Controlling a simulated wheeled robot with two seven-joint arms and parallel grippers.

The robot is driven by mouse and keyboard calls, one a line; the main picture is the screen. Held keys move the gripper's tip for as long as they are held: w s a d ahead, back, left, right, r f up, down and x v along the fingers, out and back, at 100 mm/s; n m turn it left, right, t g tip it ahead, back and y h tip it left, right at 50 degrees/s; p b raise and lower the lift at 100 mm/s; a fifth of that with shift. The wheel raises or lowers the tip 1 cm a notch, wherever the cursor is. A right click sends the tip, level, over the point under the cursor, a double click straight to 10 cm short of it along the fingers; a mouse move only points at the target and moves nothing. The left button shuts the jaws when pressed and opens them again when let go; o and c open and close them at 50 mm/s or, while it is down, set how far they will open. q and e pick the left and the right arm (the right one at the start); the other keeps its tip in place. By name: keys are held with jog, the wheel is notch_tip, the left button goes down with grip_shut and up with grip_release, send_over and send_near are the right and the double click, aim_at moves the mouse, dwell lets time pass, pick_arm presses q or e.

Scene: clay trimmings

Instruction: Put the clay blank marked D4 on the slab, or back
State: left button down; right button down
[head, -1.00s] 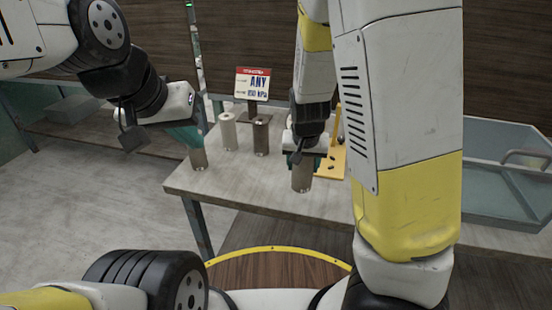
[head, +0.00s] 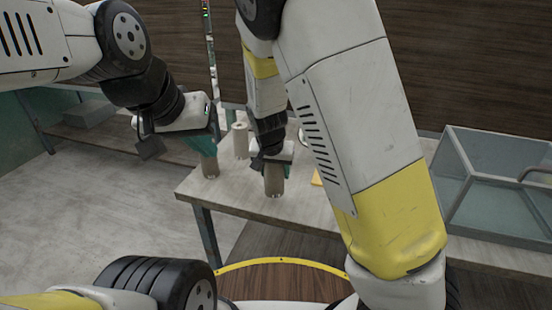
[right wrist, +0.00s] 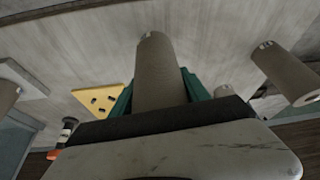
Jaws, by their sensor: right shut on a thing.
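My right gripper (head: 272,166) is shut on a grey-brown clay cylinder (head: 274,182), upright over the table in the head view. In the right wrist view this cylinder (right wrist: 160,75) stands between the green fingers. My left gripper (head: 200,146) is at the top of another clay cylinder (head: 209,168) near the table's left end; whether its jaws grip it is unclear. A paler cylinder (head: 240,140) stands behind, between the two grippers. Another cylinder (right wrist: 285,72) with small pale marks shows at the right of the right wrist view.
The grey table (head: 235,195) has bare surface at its front left. A yellow plate with dark holes (right wrist: 98,100) lies left of the held cylinder in the right wrist view. A clear-sided bin (head: 490,190) stands at the right. My right arm hides much of the table.

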jog(key=shift+w+a+f, duration=0.1)
jog(key=shift+w+f, duration=0.55)
jog(key=shift+w, duration=0.5)
jog(key=shift+w+f, duration=0.7)
jog(key=shift+w, duration=0.45)
jog(key=shift+w+a+f, duration=0.1)
jog(key=shift+w+f, duration=0.55)
jog(key=shift+w, duration=0.5)
jog(key=shift+f, duration=0.1)
jog(key=c, duration=0.5)
grip_release()
jog(key=shift+f, duration=0.1)
jog(key=d+v, duration=0.1)
jog(key=v, duration=1)
jog(key=s+d+r+y, duration=0.1)
jog(key=s+d+r, duration=0.4)
jog(key=s, duration=0.2)
jog(key=s+d+r+n+t+y, duration=0.1)
jog(key=s+d+r, duration=0.4)
jog(key=s, duration=0.3)
jog(key=s+d+r+n, duration=0.1)
jog(key=s+d+r, duration=0.4)
jog(key=s, duration=0.3)
jog(key=shift+s+d+r+t+y, duration=0.1)
jog(key=shift+d+r+t+y, duration=0.1)
jog(key=shift+d, duration=0.15)
jog(key=shift+s+d+r+t+y, duration=0.15)
jog(key=shift+d+t+y, duration=0.05)
jog(key=shift+d, duration=0.2)
